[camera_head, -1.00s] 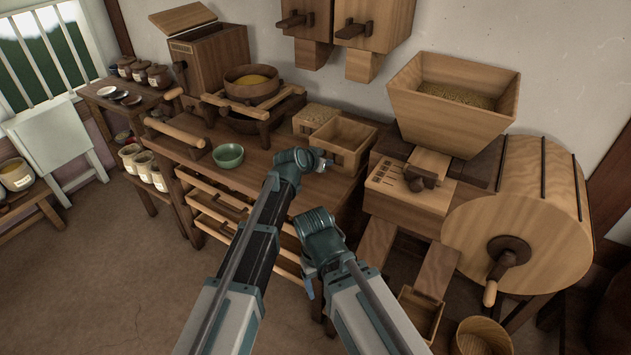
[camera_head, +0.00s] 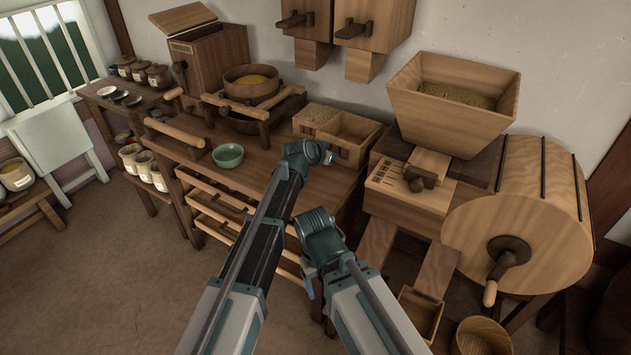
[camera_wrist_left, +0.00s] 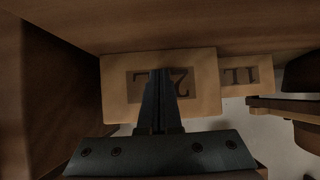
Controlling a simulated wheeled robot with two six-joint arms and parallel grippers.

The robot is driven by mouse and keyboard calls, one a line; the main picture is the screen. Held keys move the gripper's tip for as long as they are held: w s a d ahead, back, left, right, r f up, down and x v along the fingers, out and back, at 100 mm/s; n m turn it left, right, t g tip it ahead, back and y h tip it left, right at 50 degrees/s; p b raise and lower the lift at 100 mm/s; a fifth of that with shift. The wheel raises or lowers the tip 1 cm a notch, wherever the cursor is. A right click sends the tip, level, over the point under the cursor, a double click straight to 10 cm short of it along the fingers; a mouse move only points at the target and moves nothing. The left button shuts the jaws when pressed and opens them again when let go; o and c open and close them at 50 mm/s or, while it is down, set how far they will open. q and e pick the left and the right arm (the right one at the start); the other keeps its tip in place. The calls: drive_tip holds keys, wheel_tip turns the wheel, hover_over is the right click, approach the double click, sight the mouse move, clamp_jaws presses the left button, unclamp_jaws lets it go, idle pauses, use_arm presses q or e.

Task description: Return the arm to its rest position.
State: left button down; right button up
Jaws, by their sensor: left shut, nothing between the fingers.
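My left arm reaches up the middle of the head view, and its gripper (camera_head: 328,157) is near the front of the divided wooden box on the bench. In the left wrist view the dark fingers of my left gripper (camera_wrist_left: 160,100) are together with nothing between them. My right arm (camera_head: 322,240) is bent low in front of the bench. Only a small part of its end shows below the wrist, and its fingers cannot be made out.
The divided wooden box (camera_head: 352,128) and a green bowl (camera_head: 228,155) stand on the bench. A hopper (camera_head: 440,110) and a wooden drum with a crank (camera_head: 530,230) are at the right. Pale plates with dark marks (camera_wrist_left: 205,95) lie beyond my left fingers. Open floor (camera_head: 110,270) is at the left.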

sight(337, 146)
use_arm(q)
drive_tip(key=shift+w+d, duration=0.7)
drive_tip(key=shift+w, duration=0.25)
drive_tip(key=shift+w+d, duration=0.65)
drive_tip(key=shift+w, duration=0.25)
drive_tip(key=shift+w+d, duration=0.2)
drive_tip(key=shift+w, duration=0.1)
drive_tip(key=shift+s+a+f+p+v, duration=0.15)
drive_tip(key=shift+p+v, duration=0.35)
drive_tip(key=shift+v, duration=0.8)
drive_tip(key=shift+s+f+p+v, duration=0.1)
drive_tip(key=shift+f+p+v, duration=0.3)
drive_tip(key=shift+v, duration=0.9)
drive_tip(key=shift+s+a+f+p+v, duration=0.1)
drive_tip(key=shift+p+v, duration=0.55)
drive_tip(key=shift+v, duration=0.6)
